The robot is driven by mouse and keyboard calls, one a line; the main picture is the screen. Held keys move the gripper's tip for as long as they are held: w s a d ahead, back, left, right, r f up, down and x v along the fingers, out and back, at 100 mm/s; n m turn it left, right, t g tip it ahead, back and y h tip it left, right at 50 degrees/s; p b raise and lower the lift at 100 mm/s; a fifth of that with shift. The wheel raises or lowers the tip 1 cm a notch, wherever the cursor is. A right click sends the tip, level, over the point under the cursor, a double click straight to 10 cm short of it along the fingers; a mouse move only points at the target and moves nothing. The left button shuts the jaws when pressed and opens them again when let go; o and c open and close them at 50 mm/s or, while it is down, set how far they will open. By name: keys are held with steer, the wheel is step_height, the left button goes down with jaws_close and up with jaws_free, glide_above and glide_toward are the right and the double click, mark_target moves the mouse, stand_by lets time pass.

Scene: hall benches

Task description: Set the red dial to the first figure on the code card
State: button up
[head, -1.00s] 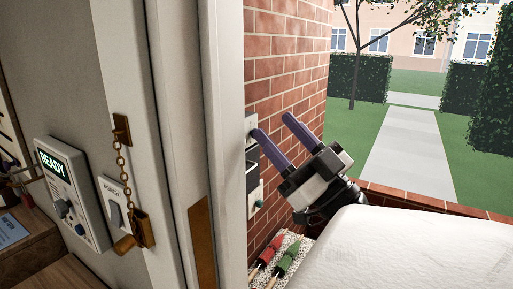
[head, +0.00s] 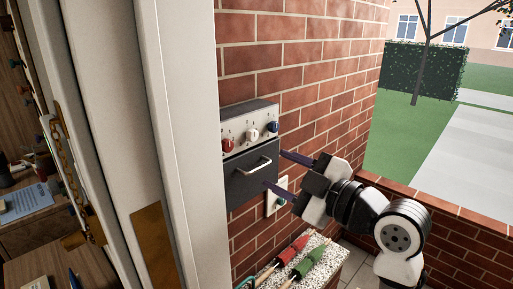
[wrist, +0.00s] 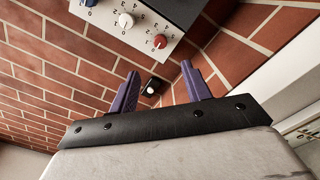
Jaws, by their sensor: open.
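The red dial (head: 228,145) is the leftmost of three knobs on a grey panel (head: 247,119) fixed to the brick wall, beside a white dial (head: 252,134) and a blue dial (head: 273,127). My gripper (head: 276,171) is open and empty, its two purple fingers to the lower right of the dials. In the wrist view the red dial (wrist: 160,41) is beyond the fingertips of my gripper (wrist: 160,70), apart from them. Figures ring the dials; the red dial's setting is too small to read for sure. I cannot identify the code card; a pale blue printed sheet (head: 22,203) lies at far left, unreadable.
A dark drawer front with a pale handle (head: 252,166) is under the dials. A white wall plate with a teal button (head: 281,199) is below my gripper. A speckled ledge (head: 318,262) holds red and green-handled items. A white door frame (head: 185,130) stands close on the left.

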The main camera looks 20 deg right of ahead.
mark_target(230, 147)
steer(key=p+x, duration=0.4)
steer(key=x, duration=0.8)
steer(key=shift+a, duration=0.1)
steer(key=shift+w+a+p, duration=0.2)
steer(key=shift+w+p, duration=0.15)
steer(key=shift+w, duration=0.3)
steer(key=c, duration=1)
steer(key=shift+f, duration=0.1)
